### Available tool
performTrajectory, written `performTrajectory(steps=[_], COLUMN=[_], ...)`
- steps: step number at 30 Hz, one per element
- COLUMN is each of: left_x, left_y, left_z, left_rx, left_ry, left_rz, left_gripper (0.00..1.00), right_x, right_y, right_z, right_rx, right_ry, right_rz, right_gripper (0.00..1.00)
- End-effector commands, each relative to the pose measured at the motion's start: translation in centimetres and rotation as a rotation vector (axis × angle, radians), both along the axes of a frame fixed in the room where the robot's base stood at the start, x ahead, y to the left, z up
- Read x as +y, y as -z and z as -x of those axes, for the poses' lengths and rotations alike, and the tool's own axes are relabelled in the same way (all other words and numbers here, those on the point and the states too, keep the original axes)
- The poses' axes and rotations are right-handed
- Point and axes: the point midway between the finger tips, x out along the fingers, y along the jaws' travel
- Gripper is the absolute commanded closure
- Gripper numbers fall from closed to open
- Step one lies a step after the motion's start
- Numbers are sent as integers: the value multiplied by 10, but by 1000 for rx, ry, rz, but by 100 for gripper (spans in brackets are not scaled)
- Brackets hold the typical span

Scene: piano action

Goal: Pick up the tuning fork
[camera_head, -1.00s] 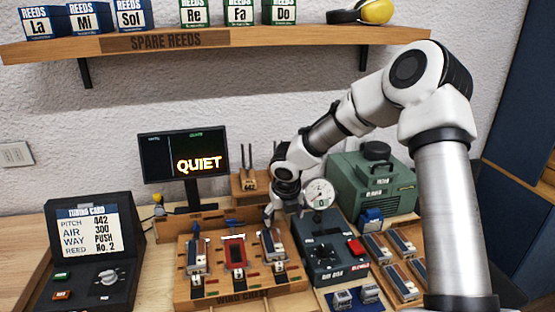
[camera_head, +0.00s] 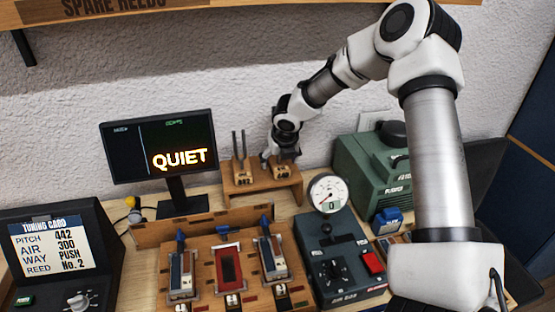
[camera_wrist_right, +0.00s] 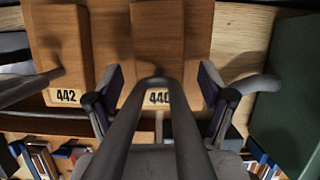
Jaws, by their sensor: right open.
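Two tuning forks stand upright in wooden blocks on a small wooden stand (camera_head: 262,192) at the back. The fork in the block marked 442 (camera_head: 243,178) shows its two grey prongs (camera_head: 239,145), left of my right gripper (camera_head: 281,160). In the right wrist view, the block marked 440 (camera_wrist_right: 172,40) lies between my right gripper's open fingers (camera_wrist_right: 160,108). The grey prongs of its fork (camera_wrist_right: 155,95) rise close to the camera between the fingers, apart from them as far as I can tell. The block marked 442 (camera_wrist_right: 62,45) is to the left there. My left gripper is not in view.
A monitor reading QUIET (camera_head: 160,148) stands left of the stand. In front are the wind chest (camera_head: 205,255) and a dark box with a dial gauge (camera_head: 328,193). A green machine (camera_head: 372,165) stands to the right. The tuning card panel (camera_head: 50,245) is at far left.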

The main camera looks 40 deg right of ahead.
Motion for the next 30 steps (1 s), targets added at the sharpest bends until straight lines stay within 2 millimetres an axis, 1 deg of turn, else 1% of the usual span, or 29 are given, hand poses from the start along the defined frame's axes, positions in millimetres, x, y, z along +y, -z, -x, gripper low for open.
performTrajectory(steps=[1, 3, 8, 11, 12, 14, 15, 24, 26, 29, 30], left_x=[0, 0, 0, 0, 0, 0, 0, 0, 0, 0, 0], left_y=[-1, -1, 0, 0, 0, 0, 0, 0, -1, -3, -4], left_z=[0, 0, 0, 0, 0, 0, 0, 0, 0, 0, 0], left_rx=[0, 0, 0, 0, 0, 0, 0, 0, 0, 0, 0], left_ry=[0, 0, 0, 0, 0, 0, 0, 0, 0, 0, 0], left_rz=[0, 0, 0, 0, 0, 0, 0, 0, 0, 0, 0], left_gripper=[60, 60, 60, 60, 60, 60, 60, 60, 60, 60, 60], right_x=[-1, -1, -1, -1, -1, -1, -1, -2, -2, -2, -2], right_y=[6, 9, 9, 9, 9, 9, 9, 7, 1, -19, -29], right_z=[-2, -3, -4, -4, -4, -3, -4, -3, -4, -4, -4], right_rx=[2, 0, -1, -1, -1, 0, 0, 0, -1, -5, -5], right_ry=[1, 0, 0, 0, 0, 0, 0, 0, 0, 0, 1], right_rz=[1, 0, 0, 0, 0, 0, 0, 0, 0, 0, 1], right_gripper=[19, 19, 19, 51, 65, 86, 93, 93, 94, 94, 94])
